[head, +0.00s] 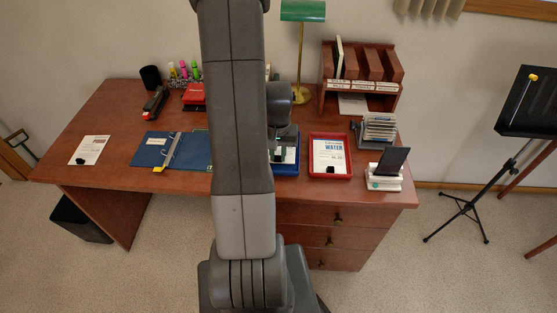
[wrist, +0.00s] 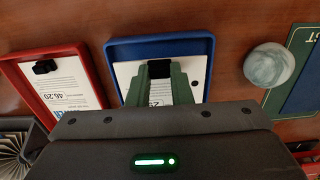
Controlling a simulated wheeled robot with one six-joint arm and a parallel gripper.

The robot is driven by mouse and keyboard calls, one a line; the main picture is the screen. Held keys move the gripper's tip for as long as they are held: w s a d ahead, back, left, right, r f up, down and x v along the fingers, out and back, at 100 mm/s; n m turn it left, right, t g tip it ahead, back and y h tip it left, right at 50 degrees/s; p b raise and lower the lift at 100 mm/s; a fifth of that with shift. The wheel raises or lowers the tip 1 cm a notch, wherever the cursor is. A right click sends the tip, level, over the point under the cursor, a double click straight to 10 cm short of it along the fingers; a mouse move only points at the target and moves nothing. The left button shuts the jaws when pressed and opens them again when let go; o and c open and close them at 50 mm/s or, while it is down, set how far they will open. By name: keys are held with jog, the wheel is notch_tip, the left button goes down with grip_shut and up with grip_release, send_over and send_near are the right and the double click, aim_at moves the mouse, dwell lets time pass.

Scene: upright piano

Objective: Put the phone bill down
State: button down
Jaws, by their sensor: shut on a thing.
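The phone bill is a white printed sheet (wrist: 130,70) with a black clip (wrist: 159,68) on it, seen in the wrist view. My gripper (wrist: 160,75) has green fingers on either side of the clip and is shut on it. The fingers cover most of the print, so I cannot read a title. The sheet lies within the rim of a blue tray (wrist: 160,42); I cannot tell whether it touches the tray floor. In the head view my arm hides part of the blue tray (head: 286,174) and the gripper (head: 278,152).
A red tray (head: 330,177) with a water bill (head: 329,155) stands to the right. A marbled ball (wrist: 269,67) sits beside the blue tray.

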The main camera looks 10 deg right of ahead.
jog(key=shift+f, duration=1.7)
jog(key=shift+f, duration=0.2)
jog(key=c, duration=1.3)
grip_release()
jog(key=shift+r, duration=0.1)
notch_tip(320, 180, up, 12)
jog(key=shift+r, duration=0.15)
